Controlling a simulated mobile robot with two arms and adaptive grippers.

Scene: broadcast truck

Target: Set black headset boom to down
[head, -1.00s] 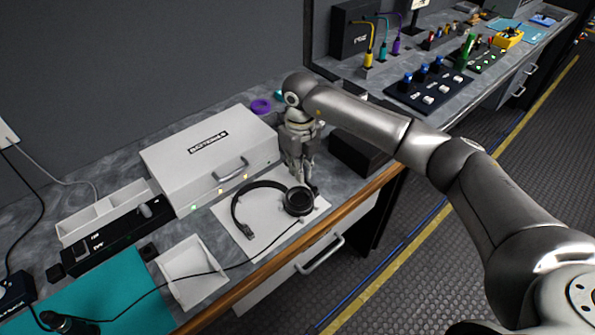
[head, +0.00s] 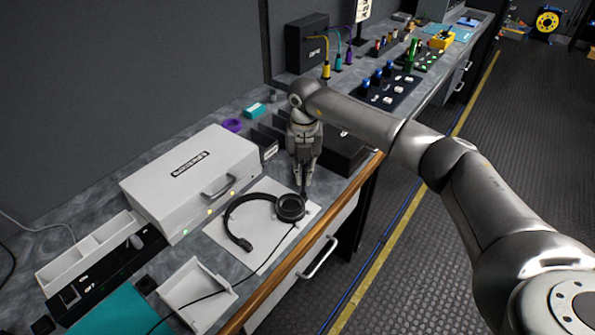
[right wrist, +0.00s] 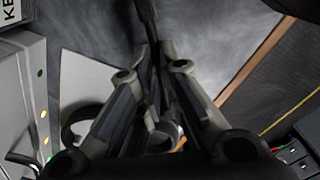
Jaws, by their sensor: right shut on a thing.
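The black headset (head: 240,243) lies on a white mat (head: 266,262) on the grey counter. Its round ear cup (head: 291,208) is at the right end, beside my right gripper (head: 304,190), which points down there. In the right wrist view, my right gripper (right wrist: 154,65) is shut on the thin dark boom (right wrist: 148,14), which sticks out beyond the fingertips. Part of the headset (right wrist: 75,130) shows behind the fingers in that view. The fingers hide where the boom meets the ear cup, so its exact angle is unclear. My left gripper is not in view.
A white case (head: 190,180) stands behind the mat at left. Dark boxes (head: 345,150) stand close behind my right gripper. A white tray (head: 200,292) and a teal mat (head: 115,315) lie at front left. The counter's wooden edge (head: 290,285) runs along the front.

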